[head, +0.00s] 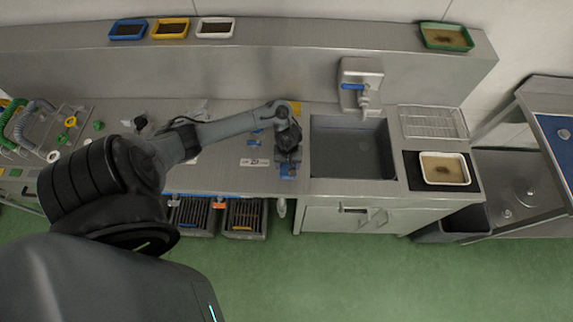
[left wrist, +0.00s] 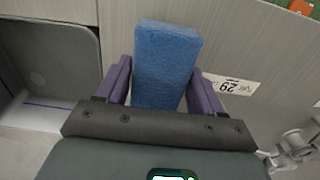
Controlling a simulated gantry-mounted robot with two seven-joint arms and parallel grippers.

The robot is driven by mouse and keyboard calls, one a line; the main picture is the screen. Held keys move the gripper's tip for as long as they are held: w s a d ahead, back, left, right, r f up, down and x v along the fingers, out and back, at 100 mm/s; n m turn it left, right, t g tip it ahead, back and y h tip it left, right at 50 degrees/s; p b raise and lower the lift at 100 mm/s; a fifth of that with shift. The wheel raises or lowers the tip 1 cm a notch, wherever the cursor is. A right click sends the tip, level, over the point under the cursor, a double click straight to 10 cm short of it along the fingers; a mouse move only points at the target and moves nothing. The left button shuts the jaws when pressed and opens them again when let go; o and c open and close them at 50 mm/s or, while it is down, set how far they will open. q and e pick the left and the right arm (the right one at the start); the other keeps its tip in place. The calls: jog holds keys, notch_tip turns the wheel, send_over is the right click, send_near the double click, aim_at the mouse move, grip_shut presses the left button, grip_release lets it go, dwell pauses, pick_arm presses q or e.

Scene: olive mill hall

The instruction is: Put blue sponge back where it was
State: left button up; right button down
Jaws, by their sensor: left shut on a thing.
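The blue sponge (left wrist: 165,65) is a plain block between the two purple fingers of my left gripper (left wrist: 164,88), which is shut on it. In the head view my left gripper (head: 288,158) is over the steel counter, just left of the sink, and a bit of the sponge (head: 287,172) shows below it. The head view does not show clearly whether the sponge touches the counter. My right gripper is in neither view.
The sink (head: 350,150) with a tap (head: 365,98) is right of the gripper. A white label (head: 255,162) lies on the counter to its left. Right of the sink are a wire rack (head: 432,122) and a white tray (head: 444,168). Several trays stand on the upper ledge.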

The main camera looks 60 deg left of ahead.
aim_at(287, 168)
pick_arm(q)
jog(key=shift+s+a+f, duration=0.1)
jog(key=shift+a+f, duration=0.15)
jog(key=shift+a, duration=0.1)
jog(key=shift+f+b, duration=0.75)
jog(key=shift+f, duration=1.2)
jog(key=o, duration=1.1)
jog(key=shift+f, duration=0.1)
